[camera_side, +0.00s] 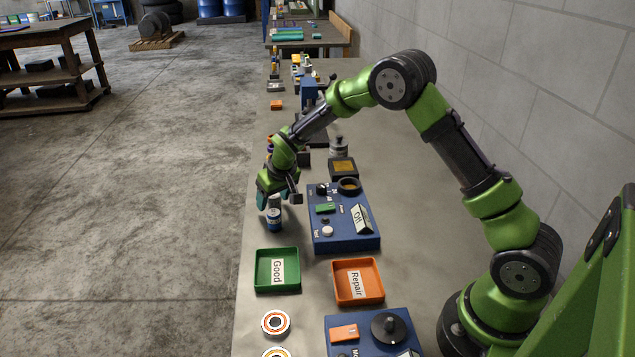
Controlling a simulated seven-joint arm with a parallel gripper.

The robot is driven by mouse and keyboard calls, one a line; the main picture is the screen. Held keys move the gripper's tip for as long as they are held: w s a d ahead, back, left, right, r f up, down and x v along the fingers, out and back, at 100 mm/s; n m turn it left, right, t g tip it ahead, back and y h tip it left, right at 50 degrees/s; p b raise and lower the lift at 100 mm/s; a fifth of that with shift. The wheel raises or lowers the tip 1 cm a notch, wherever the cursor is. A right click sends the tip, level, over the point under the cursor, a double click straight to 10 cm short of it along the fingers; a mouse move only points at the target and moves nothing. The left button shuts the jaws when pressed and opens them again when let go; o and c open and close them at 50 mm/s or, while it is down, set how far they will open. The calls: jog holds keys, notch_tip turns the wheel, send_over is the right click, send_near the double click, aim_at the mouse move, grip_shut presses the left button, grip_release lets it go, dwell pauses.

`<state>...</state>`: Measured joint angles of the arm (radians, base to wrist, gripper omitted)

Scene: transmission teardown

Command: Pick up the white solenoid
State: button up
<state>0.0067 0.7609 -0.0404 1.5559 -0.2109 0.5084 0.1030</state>
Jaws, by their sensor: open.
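My gripper (279,194) is open, pointing down near the left edge of the bench. A small blue and dark cylinder (274,216) stands directly below it; whether the jaws touch it or sit around it cannot be told. A small whitish round part (327,231) lies on the blue fixture (345,244), to the right of and nearer than my gripper. It is the only loose whitish part I make out there, but it is too small to identify surely as the white solenoid.
The fixture also holds a green block (326,208), a dark ring (349,186) and a white-labelled piece (356,219). Nearer stand the green Good tray (263,285) and orange Repair tray (342,294), both without visible parts. Ringed parts (276,323) lie in front. A wall bounds the right.

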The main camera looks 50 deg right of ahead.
grip_shut()
dwell(0.4)
jog(key=shift+r, duration=0.15)
notch_tip(320, 180, up, 10)
jog(key=shift+f, duration=0.1)
